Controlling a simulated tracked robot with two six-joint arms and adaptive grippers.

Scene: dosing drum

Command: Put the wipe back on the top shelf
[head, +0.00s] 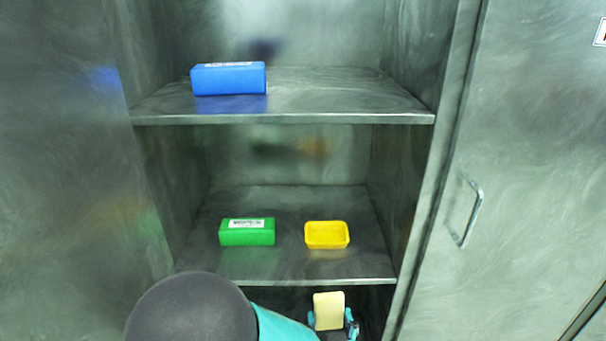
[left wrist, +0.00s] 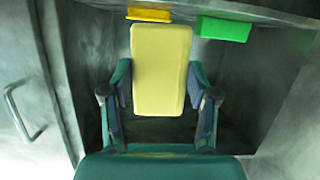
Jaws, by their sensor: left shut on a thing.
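The wipe appears to be the pale yellow block (head: 328,306), upright at the bottom of the head view. My left gripper (head: 332,320) is shut on it, with one finger on each side. The left wrist view also shows the block (left wrist: 161,60) between the fingers, standing out past their tips. The top shelf (head: 340,100) is above, with a blue box (head: 229,79) on its left part. The held block is below and in front of the lower shelf (head: 290,268). My right gripper is not in view.
On the lower shelf lie a green box (head: 247,232) and a yellow tray (head: 327,236). The top shelf is clear right of the blue box. The cabinet door (head: 530,150) with a handle (head: 470,215) is at the right.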

